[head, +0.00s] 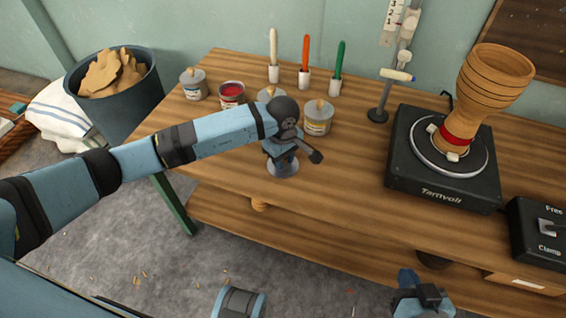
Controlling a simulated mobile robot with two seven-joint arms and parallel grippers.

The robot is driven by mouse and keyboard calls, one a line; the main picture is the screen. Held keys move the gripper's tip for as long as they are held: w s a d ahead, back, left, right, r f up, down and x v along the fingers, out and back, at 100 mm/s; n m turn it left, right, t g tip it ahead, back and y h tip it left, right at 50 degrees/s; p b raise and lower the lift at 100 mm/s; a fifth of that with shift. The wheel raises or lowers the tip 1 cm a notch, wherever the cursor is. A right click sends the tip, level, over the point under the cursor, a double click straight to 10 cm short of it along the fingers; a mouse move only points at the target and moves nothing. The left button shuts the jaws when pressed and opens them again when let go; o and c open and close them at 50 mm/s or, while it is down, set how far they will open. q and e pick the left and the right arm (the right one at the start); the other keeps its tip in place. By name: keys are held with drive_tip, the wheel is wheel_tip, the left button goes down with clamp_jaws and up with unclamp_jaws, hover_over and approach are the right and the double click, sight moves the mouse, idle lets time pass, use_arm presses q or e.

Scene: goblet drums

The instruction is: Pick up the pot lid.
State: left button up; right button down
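A round grey disc, which looks like the pot lid (284,171), lies on the front part of the wooden bench (350,185). My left gripper (283,155) is directly over it and hides its middle and any knob. I cannot tell whether the fingers are shut on it or only around it. An open pot with red contents (232,95) stands further back on the bench, without a lid. My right gripper (420,295) is low at the bottom edge, in front of the bench and away from the lid; its finger opening is unclear.
Lidded pots stand behind my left arm, one at left (193,85) and one at right (318,118). Upright tools (305,65) stand at the back. A black turntable (442,165) bears a wooden goblet drum (487,90). The bench between lid and turntable is clear.

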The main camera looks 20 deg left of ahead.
use_arm(q)
drive_tip(key=shift+c, duration=1.1)
wheel_tip(320, 180, up, 20)
drive_tip(key=p, duration=0.3)
